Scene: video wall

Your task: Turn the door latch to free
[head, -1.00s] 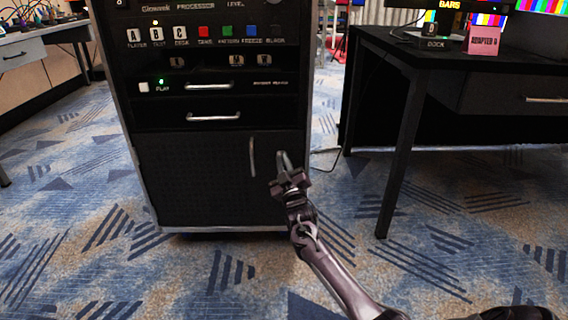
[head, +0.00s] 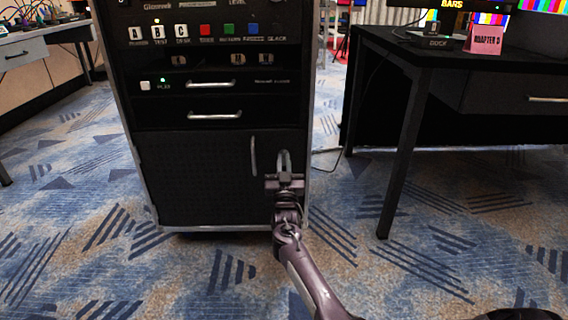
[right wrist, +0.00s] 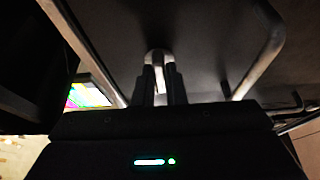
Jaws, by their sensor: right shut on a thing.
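The door latch (head: 284,158) is a small grey lever on the right side of the black cabinet door (head: 200,185). It points upward in the head view. My right gripper (head: 284,177) is at the latch, just below its top end. In the right wrist view the latch (right wrist: 158,60) shows a rounded metal end between the two dark fingers of my right gripper (right wrist: 162,85), which are shut on it. The fingers hide part of the latch. My left gripper is not in view.
A vertical door handle (head: 253,156) stands just left of the latch; it also shows in the right wrist view (right wrist: 262,50). Drawers with bar handles (head: 214,115) sit above the door. A black desk (head: 400,60) stands at the right, with open carpet (head: 345,215) between.

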